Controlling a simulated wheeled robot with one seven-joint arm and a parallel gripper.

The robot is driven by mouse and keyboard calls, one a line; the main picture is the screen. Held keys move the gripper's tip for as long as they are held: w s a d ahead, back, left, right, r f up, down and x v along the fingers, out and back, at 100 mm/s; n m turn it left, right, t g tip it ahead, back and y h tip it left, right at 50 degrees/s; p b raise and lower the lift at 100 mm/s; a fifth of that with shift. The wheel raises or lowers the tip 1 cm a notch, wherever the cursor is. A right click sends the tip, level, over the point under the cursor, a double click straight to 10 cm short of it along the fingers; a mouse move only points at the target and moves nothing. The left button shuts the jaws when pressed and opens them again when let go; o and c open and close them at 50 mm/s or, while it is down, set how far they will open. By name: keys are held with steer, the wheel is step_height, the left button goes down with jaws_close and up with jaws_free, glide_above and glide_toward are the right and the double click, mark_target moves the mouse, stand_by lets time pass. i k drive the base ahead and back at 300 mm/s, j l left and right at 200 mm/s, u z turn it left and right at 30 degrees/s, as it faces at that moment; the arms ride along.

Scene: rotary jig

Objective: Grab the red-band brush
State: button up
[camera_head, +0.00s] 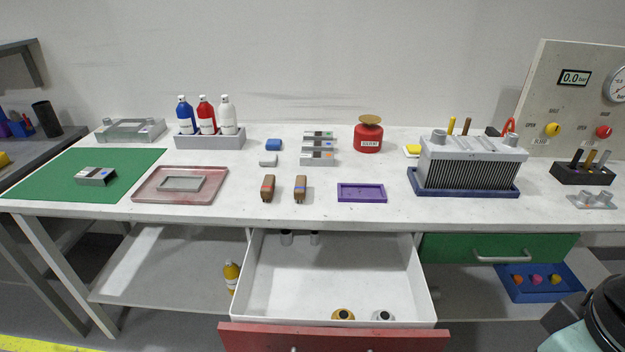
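Two small brown brushes lie side by side on the white worktop, near its front edge and above the open drawer. The left brush (268,188) shows a red band across it. A dark and pale-green part of my own body shows at the lower right corner. My gripper is not in view.
A white drawer (325,275) with a red front stands open below the brushes. A purple tray (361,193) lies right of them, a reddish tray (180,198) left.

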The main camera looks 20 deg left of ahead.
mark_target(268, 186)
steer(key=j+z, duration=0.4)
steer(key=j, duration=0.35)
steer(key=k+j+z, duration=0.1)
steer(key=j+z, duration=0.35)
steer(key=j, duration=0.25)
steer(key=k+j, duration=0.1)
steer(key=j, duration=0.35)
steer(key=k+j, duration=0.1)
steer(key=j, duration=0.3)
steer(key=j+z, duration=0.1)
steer(key=j, duration=0.35)
steer(key=k+j, duration=0.15)
steer(key=j, duration=0.3)
steer(key=k+j+z, duration=0.1)
steer(key=j, duration=0.3)
steer(key=k+j, duration=0.15)
steer(key=j, duration=0.25)
steer(key=k+j, duration=0.1)
steer(key=j, duration=0.35)
steer(key=k+j+z, duration=0.1)
steer(key=j, duration=0.3)
